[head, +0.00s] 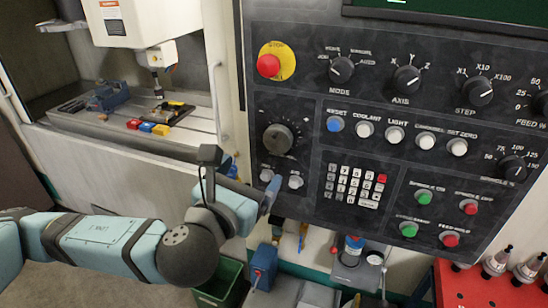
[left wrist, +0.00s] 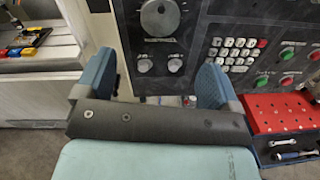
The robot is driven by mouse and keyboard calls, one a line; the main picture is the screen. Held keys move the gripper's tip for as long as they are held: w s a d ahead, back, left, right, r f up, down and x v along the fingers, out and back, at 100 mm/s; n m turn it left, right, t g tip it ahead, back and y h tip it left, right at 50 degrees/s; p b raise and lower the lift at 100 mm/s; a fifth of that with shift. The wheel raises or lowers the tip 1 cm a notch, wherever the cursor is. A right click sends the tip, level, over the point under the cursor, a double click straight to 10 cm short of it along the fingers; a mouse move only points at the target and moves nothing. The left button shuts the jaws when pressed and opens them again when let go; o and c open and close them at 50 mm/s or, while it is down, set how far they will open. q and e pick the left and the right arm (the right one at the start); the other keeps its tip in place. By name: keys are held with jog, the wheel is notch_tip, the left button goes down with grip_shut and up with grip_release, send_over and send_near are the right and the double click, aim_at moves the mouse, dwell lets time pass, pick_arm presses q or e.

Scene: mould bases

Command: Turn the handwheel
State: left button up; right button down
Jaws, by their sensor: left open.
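The handwheel (head: 278,139) is a round dark dial with a grey face at the left of the control panel, above two small grey knobs. It also shows at the top of the left wrist view (left wrist: 160,17), partly cut off by the upper edge. My left gripper (head: 253,182) is in front of the panel's lower left corner, below and to the left of the handwheel. In the left wrist view its two blue fingers (left wrist: 154,76) are wide apart, with nothing between them, and the handwheel lies beyond them. My right gripper is in neither view.
The control panel (head: 316,113) carries mode knobs, coloured buttons and a keypad (head: 354,186). The machine's work area with coloured blocks (head: 148,127) is at left. A red tool rack (head: 468,288) stands at lower right, and a green bin (head: 220,284) is below my gripper.

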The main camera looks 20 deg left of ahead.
aim_at(276, 141)
pick_arm(q)
jog(key=w+p, duration=0.1)
jog(key=w, duration=0.2)
jog(key=w+p, duration=0.1)
jog(key=w, duration=0.5)
jog(key=shift+w+d+p, duration=0.4)
jog(key=shift+w, duration=0.55)
jog(key=c, duration=0.9)
